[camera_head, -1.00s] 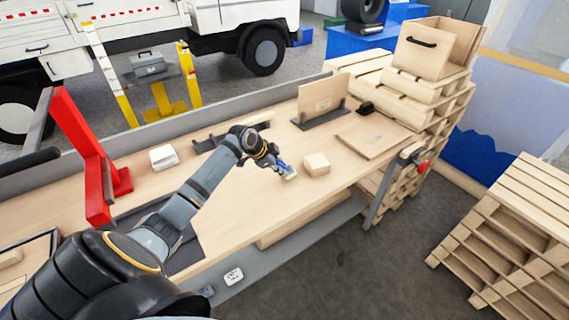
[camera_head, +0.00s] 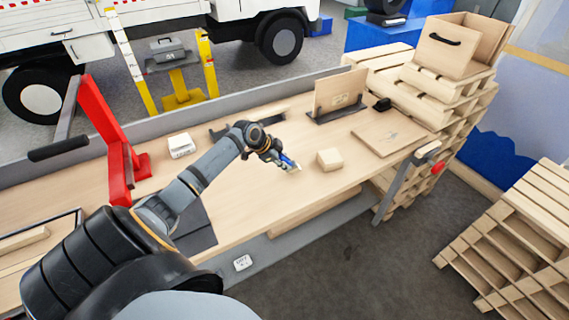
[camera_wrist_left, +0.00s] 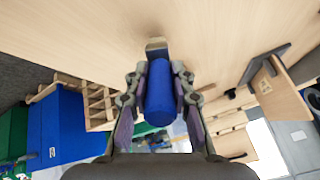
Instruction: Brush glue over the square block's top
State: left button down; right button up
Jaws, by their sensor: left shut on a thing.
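The square block (camera_head: 329,159) is a small pale wooden block lying on the workbench (camera_head: 255,200), its top facing up and bare-looking. My left gripper (camera_head: 279,157) is shut on a brush with a blue handle (camera_head: 288,162), just left of the block. The brush tip points down toward the bench and is apart from the block. I cannot make out the block there. My right gripper is not in view.
A flat wooden board (camera_head: 390,135) lies right of the block, with an upright panel (camera_head: 340,92) in a dark stand behind. A clamp (camera_head: 405,180) is at the bench's right end. A white box (camera_head: 181,145) and red frame (camera_head: 113,140) are left. Bench around the brush is clear.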

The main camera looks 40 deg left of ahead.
pick_arm(q)
jog(key=shift+w+d+f+b, duration=0.1)
jog(key=shift+w+d+b, duration=0.3)
jog(key=shift+w, duration=0.25)
jog(key=shift+w+d+b, duration=0.3)
jog(key=shift+w+d, duration=0.05)
jog(key=shift+w, duration=0.25)
jog(key=shift+w+d+b, duration=0.2)
jog(key=shift+w+d, duration=0.15)
jog(key=shift+w, duration=0.3)
jog(key=shift+w+d+b, duration=0.2)
jog(key=shift+w+d, duration=0.2)
jog(key=shift+w, duration=0.2)
jog(key=shift+w+d+b, duration=0.2)
jog(key=shift+w+d, duration=0.15)
jog(key=shift+w, duration=0.3)
jog(key=shift+r, duration=0.2)
notch_tip(320, 180, up, 6)
jog(key=p, duration=0.6)
notch_tip(320, 180, up, 3)
jog(key=p, duration=0.3)
